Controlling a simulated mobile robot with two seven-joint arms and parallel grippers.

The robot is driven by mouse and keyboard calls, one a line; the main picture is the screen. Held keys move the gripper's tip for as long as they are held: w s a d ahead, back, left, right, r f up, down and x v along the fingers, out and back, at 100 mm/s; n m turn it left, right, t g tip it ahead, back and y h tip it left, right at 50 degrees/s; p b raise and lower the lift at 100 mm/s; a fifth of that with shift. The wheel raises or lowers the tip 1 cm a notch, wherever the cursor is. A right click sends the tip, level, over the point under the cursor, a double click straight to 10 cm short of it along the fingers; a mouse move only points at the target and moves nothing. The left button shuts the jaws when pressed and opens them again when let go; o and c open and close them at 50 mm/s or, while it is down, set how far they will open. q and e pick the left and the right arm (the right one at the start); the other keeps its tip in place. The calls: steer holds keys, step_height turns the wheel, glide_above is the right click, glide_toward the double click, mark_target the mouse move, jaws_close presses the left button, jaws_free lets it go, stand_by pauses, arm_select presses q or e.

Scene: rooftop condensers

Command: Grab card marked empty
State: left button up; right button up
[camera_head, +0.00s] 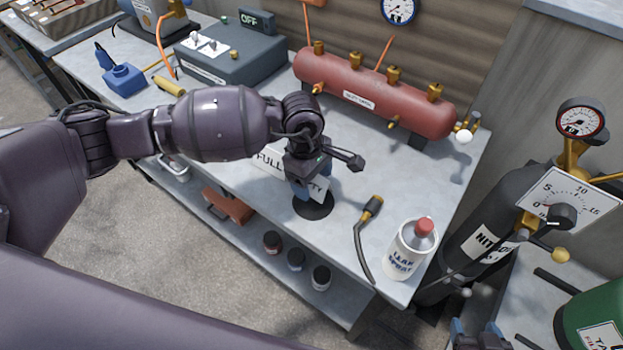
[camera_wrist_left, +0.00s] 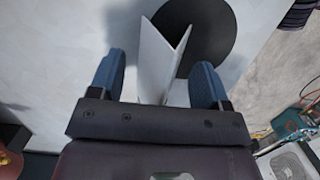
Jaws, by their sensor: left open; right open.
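A white card whose visible letters end in "TY" (camera_head: 319,188) stands by a round black disc (camera_head: 314,208) on the bench, partly hidden by my left gripper. A card marked FULL (camera_head: 268,160) is just left of it, partly covered by my arm. My left gripper (camera_head: 300,187) is open and low over the bench at the "TY" card. In the left wrist view a folded white card (camera_wrist_left: 153,62) stands between the gripper's two blue fingers (camera_wrist_left: 158,82), with gaps on both sides. The black disc (camera_wrist_left: 217,35) lies beside it. My right gripper (camera_head: 479,335) is open at the bottom edge.
A red manifold tank (camera_head: 375,92) and a grey box (camera_head: 228,55) are behind. A nitrogen cylinder (camera_head: 480,235) with gauges is beyond the bench's right end.

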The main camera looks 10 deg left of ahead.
arm_select(q)
steer(key=shift+f, duration=0.15)
stand_by(0.3)
steer(key=c, duration=1)
